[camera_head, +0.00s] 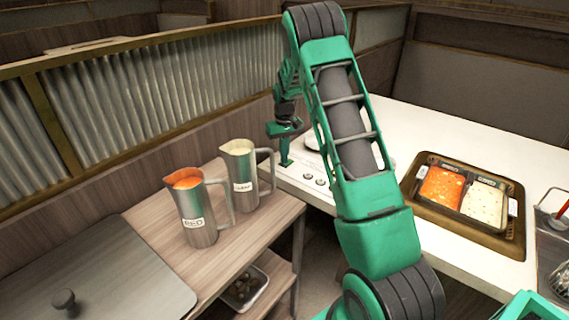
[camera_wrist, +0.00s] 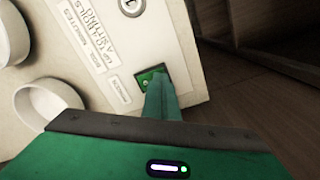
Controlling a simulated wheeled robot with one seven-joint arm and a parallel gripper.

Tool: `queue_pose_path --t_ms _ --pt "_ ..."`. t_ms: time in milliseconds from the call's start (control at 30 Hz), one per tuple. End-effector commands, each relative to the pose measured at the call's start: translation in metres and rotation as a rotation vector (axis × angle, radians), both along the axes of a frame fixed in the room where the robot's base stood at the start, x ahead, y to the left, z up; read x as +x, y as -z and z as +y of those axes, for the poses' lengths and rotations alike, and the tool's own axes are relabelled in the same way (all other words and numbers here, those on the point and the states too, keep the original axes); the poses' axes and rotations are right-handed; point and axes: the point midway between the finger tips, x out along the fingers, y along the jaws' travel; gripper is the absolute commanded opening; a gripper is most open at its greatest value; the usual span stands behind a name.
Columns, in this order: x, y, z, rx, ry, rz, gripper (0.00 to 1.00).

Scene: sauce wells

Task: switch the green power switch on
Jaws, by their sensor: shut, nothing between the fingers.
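The green power switch (camera_wrist: 149,77) sits near the edge of a pale control panel (camera_wrist: 190,60) in the wrist view. My gripper (camera_wrist: 158,84) is shut and empty, with its green fingertips right at the switch and covering part of it. I cannot tell whether they touch it or which way the switch is set. In the head view my gripper (camera_head: 285,163) points down at the left end of the white appliance (camera_head: 297,174). The switch itself is hidden there behind the fingers.
Two white knobs (camera_wrist: 48,100) and a round lock (camera_wrist: 132,5) are on the panel. Two metal jugs, one marked RED (camera_head: 197,222) and a creamy one (camera_head: 240,180), stand close on the wooden table. A brown tray (camera_head: 512,246) holds two sauces at right.

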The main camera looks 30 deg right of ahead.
Motion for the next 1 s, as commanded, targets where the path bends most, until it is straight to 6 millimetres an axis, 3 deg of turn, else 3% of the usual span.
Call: queue_pose_path --t_ms 1000 --pt "0.0 -0.065 0.0 0.0 0.0 0.001 0.0"
